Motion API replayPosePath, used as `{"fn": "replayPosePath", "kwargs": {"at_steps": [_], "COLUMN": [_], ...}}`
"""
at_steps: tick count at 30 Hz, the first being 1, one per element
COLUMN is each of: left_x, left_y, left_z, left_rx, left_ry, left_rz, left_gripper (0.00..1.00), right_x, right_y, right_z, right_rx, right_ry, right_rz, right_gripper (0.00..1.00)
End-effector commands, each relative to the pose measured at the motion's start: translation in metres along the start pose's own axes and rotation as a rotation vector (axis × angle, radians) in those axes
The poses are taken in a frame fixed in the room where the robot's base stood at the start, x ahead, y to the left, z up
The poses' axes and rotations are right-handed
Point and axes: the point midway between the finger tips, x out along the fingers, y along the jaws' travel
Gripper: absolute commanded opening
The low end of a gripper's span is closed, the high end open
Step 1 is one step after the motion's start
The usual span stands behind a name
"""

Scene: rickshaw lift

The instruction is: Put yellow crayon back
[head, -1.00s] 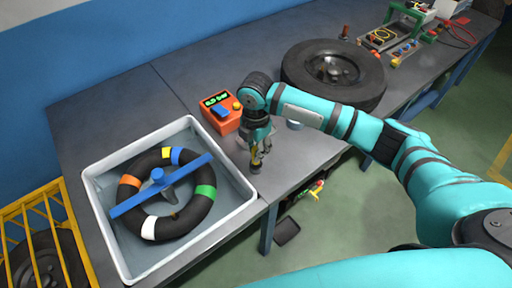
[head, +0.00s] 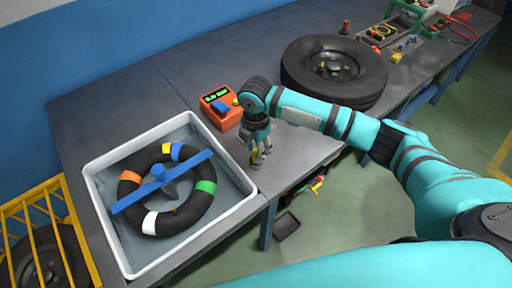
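My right gripper (head: 257,158) points down over the front edge of the grey table, just right of the white tub. A small yellow piece, which looks like the yellow crayon (head: 256,156), shows between its fingers, and they appear shut on it. The fingers hide most of it. I cannot tell whether its lower end touches the table. My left gripper is not in view.
The white water tub (head: 105,250) holds a black tube (head: 178,222) with coloured bands and a blue bar across it. An orange gauge box (head: 220,110) stands behind the gripper. A large tyre (head: 335,72) lies farther right. Tools crowd the far right end.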

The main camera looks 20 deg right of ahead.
Motion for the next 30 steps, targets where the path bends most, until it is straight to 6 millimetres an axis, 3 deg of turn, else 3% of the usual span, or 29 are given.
{"fn": "replayPosePath", "kwargs": {"at_steps": [13, 30], "left_x": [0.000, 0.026], "left_y": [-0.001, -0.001], "left_z": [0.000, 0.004], "left_rx": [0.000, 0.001], "left_ry": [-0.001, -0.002], "left_rz": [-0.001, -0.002], "left_gripper": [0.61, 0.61], "right_x": [-0.010, -0.118], "right_y": [0.001, 0.001], "right_z": [0.000, 0.000], "right_rx": [0.000, 0.000], "right_ry": [-0.001, -0.001], "right_rz": [0.004, 0.004], "right_gripper": [0.46, 0.46]}}
